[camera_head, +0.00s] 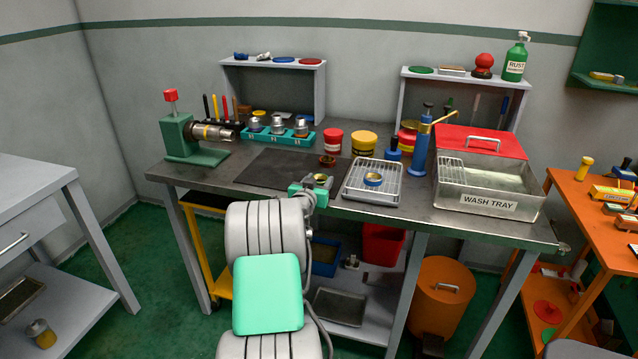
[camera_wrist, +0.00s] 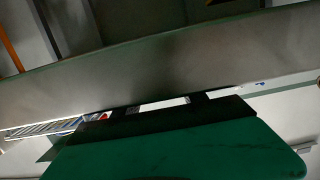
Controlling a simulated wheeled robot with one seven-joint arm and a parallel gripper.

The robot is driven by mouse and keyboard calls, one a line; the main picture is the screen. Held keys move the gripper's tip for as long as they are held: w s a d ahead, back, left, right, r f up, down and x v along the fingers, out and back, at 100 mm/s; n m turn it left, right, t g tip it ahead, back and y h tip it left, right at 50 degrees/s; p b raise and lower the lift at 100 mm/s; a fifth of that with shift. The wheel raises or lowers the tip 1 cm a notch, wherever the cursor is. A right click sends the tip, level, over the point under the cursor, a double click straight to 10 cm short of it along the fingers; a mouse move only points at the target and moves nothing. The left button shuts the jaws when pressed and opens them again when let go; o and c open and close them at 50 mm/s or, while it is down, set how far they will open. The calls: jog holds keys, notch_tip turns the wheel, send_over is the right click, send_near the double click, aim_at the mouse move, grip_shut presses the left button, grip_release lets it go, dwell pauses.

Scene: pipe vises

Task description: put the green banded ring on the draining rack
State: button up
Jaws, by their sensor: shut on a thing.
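The green banded ring (camera_head: 320,178) appears as a small brass-coloured ring at the end of my arm, at the front edge of the bench in the head view; its band is hard to make out. My gripper (camera_head: 319,184) is shut on it, just left of the draining rack. The draining rack (camera_head: 354,195) is a wire grid in a pale tray, with a blue banded ring (camera_head: 373,179) on it. In the wrist view the held ring cannot be made out; dark finger parts show over the grey bench edge.
A red banded ring (camera_head: 327,160) is on the dark mat (camera_head: 265,170). Right of the rack stand a blue pump (camera_head: 420,155) and the wash tray (camera_head: 500,200). Red and yellow tins (camera_head: 364,143) stand behind. A green vise (camera_head: 190,140) is at the left.

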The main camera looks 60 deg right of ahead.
jog(key=shift+f, duration=0.4)
jog(key=shift+a, duration=0.1)
